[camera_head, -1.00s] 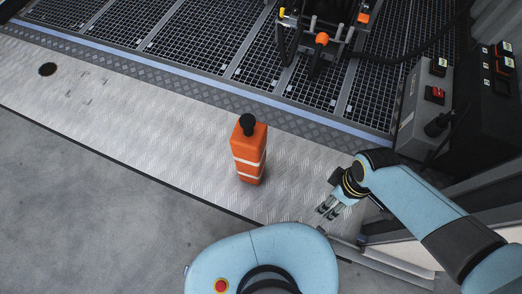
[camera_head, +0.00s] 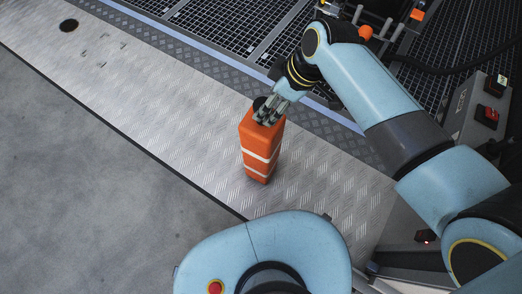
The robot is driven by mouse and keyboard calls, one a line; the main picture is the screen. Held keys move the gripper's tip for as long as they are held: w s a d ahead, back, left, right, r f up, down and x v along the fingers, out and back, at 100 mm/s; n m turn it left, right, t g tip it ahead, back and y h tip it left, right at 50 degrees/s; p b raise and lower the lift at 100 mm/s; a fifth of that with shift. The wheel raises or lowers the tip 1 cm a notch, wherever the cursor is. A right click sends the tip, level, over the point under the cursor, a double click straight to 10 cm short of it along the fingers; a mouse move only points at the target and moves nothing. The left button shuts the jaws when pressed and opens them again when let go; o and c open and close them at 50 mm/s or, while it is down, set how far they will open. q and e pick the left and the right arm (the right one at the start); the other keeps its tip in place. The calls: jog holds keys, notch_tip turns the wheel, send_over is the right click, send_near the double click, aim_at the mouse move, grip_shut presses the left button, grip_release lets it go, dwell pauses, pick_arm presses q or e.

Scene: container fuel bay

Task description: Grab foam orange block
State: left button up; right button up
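My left gripper is not in view.
The tread plate (camera_head: 180,140) is clear around the block, with a dark round hole (camera_head: 69,25) at far left. Dark grating (camera_head: 220,25) lies behind. A control box with red switches (camera_head: 487,116) stands at right, and grey floor (camera_head: 80,200) is free at left.

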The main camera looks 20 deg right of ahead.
jog(key=shift+w+a+f, duration=0.1)
jog(key=shift+f, duration=0.3)
jog(key=b+x, duration=0.2)
jog(key=x, duration=0.2)
jog(key=shift+b, duration=0.3)
jog(key=shift+a+f, duration=0.15)
jog(key=shift+f, duration=0.25)
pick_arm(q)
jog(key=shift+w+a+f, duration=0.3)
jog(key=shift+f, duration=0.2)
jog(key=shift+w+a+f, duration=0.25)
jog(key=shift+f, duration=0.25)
pick_arm(e)
jog(key=shift+r, duration=0.1)
grip_shut()
